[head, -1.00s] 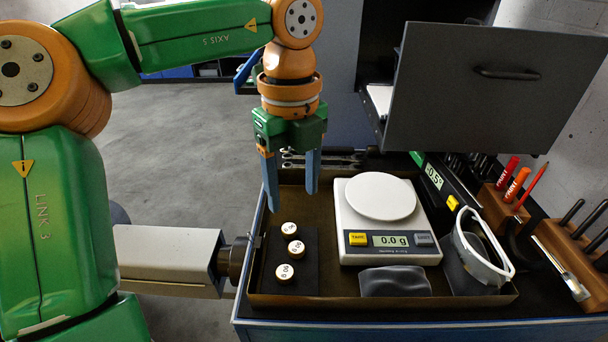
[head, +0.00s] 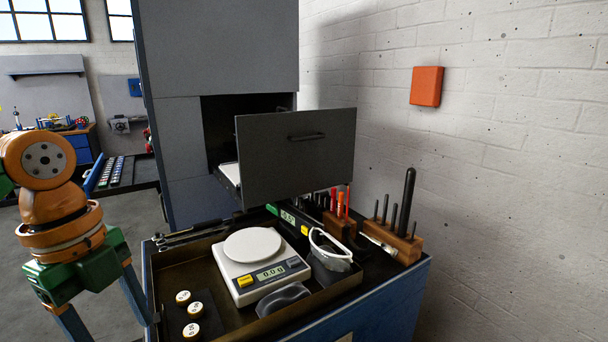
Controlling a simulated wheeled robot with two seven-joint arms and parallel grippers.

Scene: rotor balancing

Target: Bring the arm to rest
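My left gripper (head: 115,328) is at the lower left, with its two blue fingers spread apart and nothing between them. Its hand is green, below an orange wrist. In the picture it stands left of the brown tray (head: 160,268), one fingertip close to the tray's left edge; I cannot tell whether they touch. My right gripper is not in view. Three pale-topped weights (head: 194,309) stand in a row on a dark pad in the tray. A white scale (head: 277,275) beside them reads 0.0, its round pan (head: 252,245) empty.
A grey cabinet (head: 220,50) stands behind, with its drawer (head: 295,160) pulled out above the bench. Open floor (head: 115,200) lies at left.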

